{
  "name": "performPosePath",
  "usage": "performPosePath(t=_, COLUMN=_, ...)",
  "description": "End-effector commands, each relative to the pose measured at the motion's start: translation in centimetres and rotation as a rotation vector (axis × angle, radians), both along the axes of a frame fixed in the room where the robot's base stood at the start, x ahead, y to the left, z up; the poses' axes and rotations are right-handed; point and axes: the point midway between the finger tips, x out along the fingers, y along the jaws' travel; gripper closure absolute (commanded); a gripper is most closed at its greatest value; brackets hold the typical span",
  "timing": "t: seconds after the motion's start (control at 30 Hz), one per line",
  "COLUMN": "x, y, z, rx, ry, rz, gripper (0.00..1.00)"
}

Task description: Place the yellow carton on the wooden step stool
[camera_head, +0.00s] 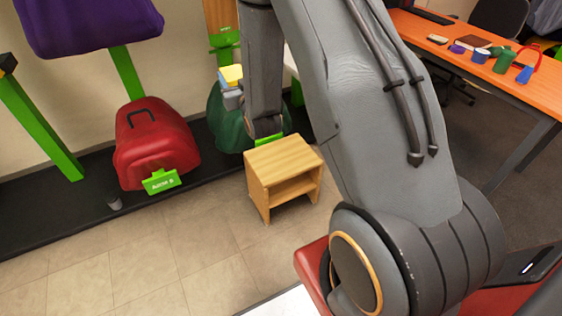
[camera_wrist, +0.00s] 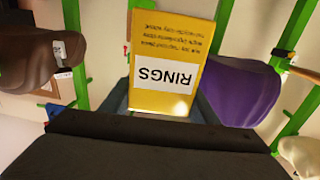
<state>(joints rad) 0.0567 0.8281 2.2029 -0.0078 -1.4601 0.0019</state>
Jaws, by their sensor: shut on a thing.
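The yellow carton (camera_wrist: 165,62) fills the middle of the wrist view, with a white label reading "RINGS" upside down. My gripper (camera_wrist: 163,105) is shut on it, one jaw at each side. In the head view the carton (camera_head: 232,74) shows small, held in my gripper (camera_head: 232,94), up and to the left of the stool in the picture. Part of my gripper is hidden behind my arm. The wooden step stool (camera_head: 283,158) stands on the tiled floor, its top bare and a shelf below. The carton is apart from the stool.
A red saddle (camera_head: 155,145) and a purple saddle (camera_head: 88,22) hang on green racks at the left. A dark green saddle (camera_head: 222,125) is behind the stool. An orange table (camera_head: 460,50) with small items stands at the right.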

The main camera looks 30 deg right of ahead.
Motion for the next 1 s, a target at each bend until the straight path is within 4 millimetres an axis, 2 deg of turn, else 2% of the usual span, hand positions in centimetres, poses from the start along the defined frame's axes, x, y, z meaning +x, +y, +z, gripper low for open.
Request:
performPosePath(t=0.03, x=0.8, y=-1.1, z=-2.0, rx=0.0, ry=-0.003, rz=-0.015, gripper=0.78)
performPosePath(t=0.1, x=1.4, y=-2.2, z=-3.6, rx=0.0, ry=-0.003, rz=-0.029, gripper=0.78)
performPosePath(t=1.0, x=8.6, y=-14.8, z=-23.5, rx=0.0, ry=-0.004, rz=-0.186, gripper=0.78)
